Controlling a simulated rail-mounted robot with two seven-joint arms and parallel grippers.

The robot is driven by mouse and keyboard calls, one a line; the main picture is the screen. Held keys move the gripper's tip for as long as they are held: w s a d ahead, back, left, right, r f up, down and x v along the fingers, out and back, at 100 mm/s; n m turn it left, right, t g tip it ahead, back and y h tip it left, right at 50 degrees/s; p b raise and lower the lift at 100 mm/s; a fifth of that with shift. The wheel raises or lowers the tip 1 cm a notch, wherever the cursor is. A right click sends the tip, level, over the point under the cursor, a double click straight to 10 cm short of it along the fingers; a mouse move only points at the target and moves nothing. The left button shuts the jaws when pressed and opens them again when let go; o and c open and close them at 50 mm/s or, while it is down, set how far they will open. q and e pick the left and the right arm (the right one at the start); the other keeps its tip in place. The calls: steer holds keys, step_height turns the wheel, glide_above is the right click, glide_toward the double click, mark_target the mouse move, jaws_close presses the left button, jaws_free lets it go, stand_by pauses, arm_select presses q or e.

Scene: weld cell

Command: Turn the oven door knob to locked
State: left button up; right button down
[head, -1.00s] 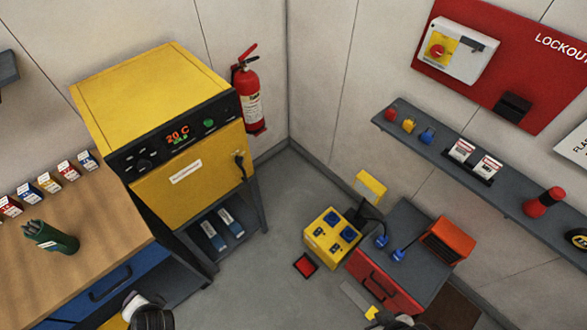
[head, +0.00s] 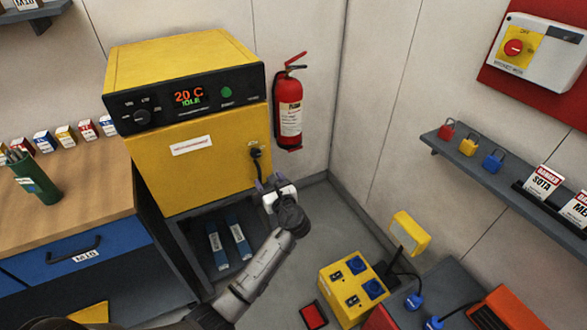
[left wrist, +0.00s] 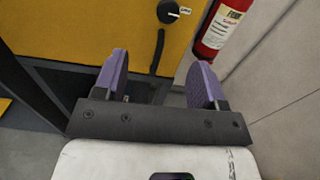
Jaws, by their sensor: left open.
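The yellow oven (head: 195,160) stands in the back corner with its door closed. Its display reads 20 C. The black door knob (head: 256,153) sits at the right side of the door, with a dark handle below it. The knob (left wrist: 168,11) also shows at the top of the left wrist view, with a small white label at its right. My left gripper (head: 270,184) is just below and right of the knob, apart from it. In the left wrist view its purple-padded fingers (left wrist: 162,78) are spread with nothing between them. My right gripper is not in view.
A red fire extinguisher (head: 289,115) hangs on the wall right of the oven, close to my left gripper. A wooden-topped bench (head: 85,205) stands at the left. A yellow socket box (head: 352,285) and lamp are at lower right.

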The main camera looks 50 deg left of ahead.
mark_target(257, 155)
arm_select(q)
steer(key=b+x, duration=0.1)
steer(key=x, duration=0.2)
steer(key=b+x, duration=0.1)
steer(key=x, duration=0.3)
steer(key=w+b+x, duration=0.1)
steer(key=x, duration=0.3)
steer(key=shift+w, duration=0.15)
steer(key=shift+w+a+m+b, duration=0.15)
steer(key=shift+a+b, duration=0.1)
steer(key=shift+a, duration=0.3)
steer(key=shift+w+a+m+b, duration=0.15)
steer(key=shift+a+b, duration=0.1)
steer(key=shift+a, duration=0.3)
steer(key=shift+c, duration=0.3)
steer(key=c, duration=0.8)
steer(key=shift+c, duration=0.3)
